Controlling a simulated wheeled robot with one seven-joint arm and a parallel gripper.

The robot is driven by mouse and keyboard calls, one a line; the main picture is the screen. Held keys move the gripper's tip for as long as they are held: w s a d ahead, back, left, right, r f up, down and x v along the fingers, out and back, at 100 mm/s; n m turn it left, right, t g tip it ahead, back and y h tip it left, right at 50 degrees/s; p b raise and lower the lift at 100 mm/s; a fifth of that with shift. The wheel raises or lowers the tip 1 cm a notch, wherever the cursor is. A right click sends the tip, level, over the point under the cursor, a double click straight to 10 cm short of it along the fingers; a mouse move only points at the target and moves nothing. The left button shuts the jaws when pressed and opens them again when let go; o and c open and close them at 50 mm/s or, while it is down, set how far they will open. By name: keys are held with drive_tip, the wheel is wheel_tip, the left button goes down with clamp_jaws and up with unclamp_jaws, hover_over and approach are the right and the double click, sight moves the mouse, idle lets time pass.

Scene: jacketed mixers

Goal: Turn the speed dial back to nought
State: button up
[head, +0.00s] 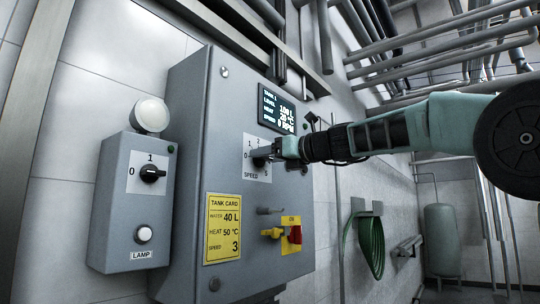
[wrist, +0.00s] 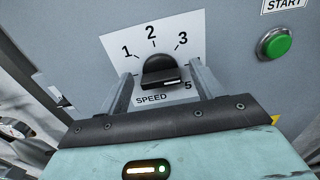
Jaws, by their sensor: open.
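The black speed dial (wrist: 158,66) sits on a white plate (wrist: 112,48) marked SPEED, with 1, 2, 3 and 5 readable in the wrist view. A pale mark shows on the knob's lower right edge; I cannot tell which number it points to. My gripper (head: 262,154) is at the dial in the head view and hides much of it. In the wrist view its two fingers stand open, one on each side of the knob. I cannot tell whether they touch it. The display (head: 277,109) seems to read speed 0 RPM.
A green START button (wrist: 274,44) is right of the dial. Below it are a yellow tank card (head: 222,228) reading speed 3, and a red-and-yellow switch (head: 293,234). A lamp box (head: 137,204) with its own 0–1 knob stands left. A green hose (head: 371,240) hangs right.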

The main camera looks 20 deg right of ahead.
drive_tip(key=c, duration=1)
